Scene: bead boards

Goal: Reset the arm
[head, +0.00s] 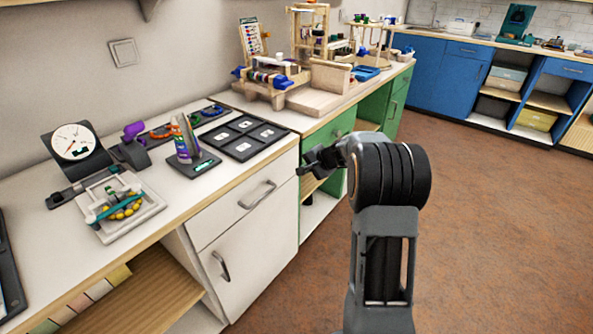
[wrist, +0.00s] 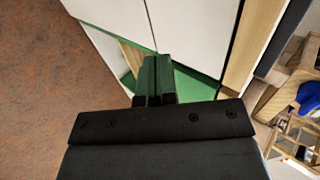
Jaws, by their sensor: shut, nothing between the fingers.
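My gripper (head: 304,168) is in front of the counter, at the right of the white cabinet front and near the green cabinet. In the wrist view my gripper (wrist: 155,62) shows its two dark fingers together, with nothing between them. The arm is bent, with the forearm pointing left towards the counter. The fingers look apart from the cabinet, but the exact gap is hard to tell.
The white counter (head: 197,205) holds a dial gauge (head: 72,142), a square tray (head: 150,207) with beads, a dark four-cell board (head: 243,137) and a clear tube on a stand. Wooden racks stand farther back. Brown floor (head: 480,220) is open at the right.

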